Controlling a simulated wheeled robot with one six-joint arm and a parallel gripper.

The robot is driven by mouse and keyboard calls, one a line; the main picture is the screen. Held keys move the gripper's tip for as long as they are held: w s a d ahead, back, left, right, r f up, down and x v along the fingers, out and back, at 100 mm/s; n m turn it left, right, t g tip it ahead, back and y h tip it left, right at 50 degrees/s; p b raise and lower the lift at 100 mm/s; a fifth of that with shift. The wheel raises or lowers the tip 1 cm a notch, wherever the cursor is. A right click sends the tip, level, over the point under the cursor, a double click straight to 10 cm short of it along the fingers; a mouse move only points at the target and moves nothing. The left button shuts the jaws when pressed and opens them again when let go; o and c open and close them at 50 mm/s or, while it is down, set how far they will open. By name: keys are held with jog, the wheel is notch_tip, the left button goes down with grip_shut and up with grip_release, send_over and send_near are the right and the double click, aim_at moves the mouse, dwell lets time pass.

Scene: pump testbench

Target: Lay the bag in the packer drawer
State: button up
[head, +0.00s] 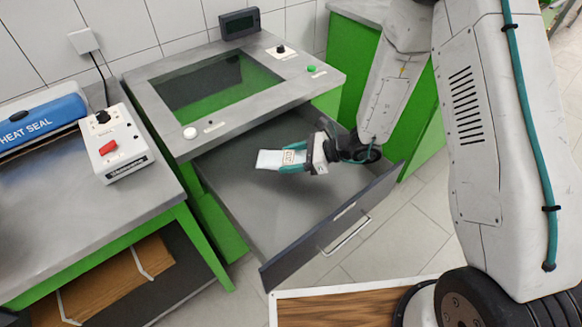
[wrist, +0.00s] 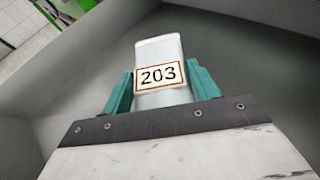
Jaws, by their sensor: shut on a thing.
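The bag (head: 271,160) is a small white packet with a label, held in my gripper (head: 295,160). In the wrist view the bag (wrist: 159,52) shows a label reading 203, and the teal fingers of my gripper (wrist: 160,90) press on both its sides. The packer drawer (head: 262,215) is pulled open and looks empty, with a dark grey front and a bar handle. In the head view the bag and gripper appear over the drawer's inside. How high the bag is above the drawer floor I cannot tell.
The packer top (head: 285,125) with its dark glass window overhangs the drawer's back. A bench (head: 60,215) at left carries a blue heat sealer (head: 40,122) and a white control box (head: 122,150) with a red switch. The drawer walls surround the gripper.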

jog(key=shift+f, duration=1.95)
jog(key=shift+f, duration=0.15)
jog(key=o, duration=1.1)
